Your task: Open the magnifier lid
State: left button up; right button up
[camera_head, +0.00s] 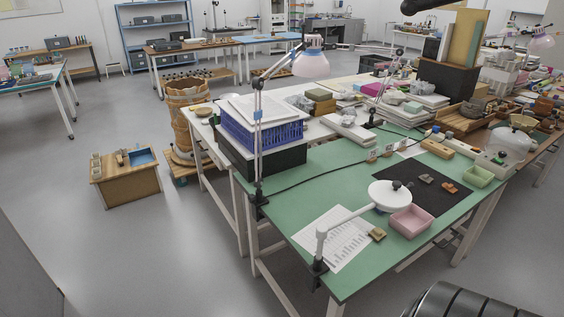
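The magnifier (383,200) has a round white head over the green table. Its white lid (379,190) lies flat over the head and looks closed, with a small dark knob near its back edge. A white arm (345,219) runs from the head to a clamp (316,273) on the table's near left edge. The lens is hidden. Neither of my grippers is in view.
The green table (335,172) holds a black mat (428,197) with several sherds, a pink tray (411,222), a green tray (479,176) and a printed sheet (328,232). A desk lamp (311,60) stands at its left edge. Clutter fills the back right.

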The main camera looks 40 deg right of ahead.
aim_at(389, 195)
jog(key=l+u, duration=0.35)
jog(key=k+l+u, duration=0.2)
jog(key=l+u, duration=0.15)
jog(key=k+l+u, duration=0.15)
jog(key=l+u, duration=0.2)
jog(key=k+l+u, duration=0.2)
jog(key=l+u, duration=0.15)
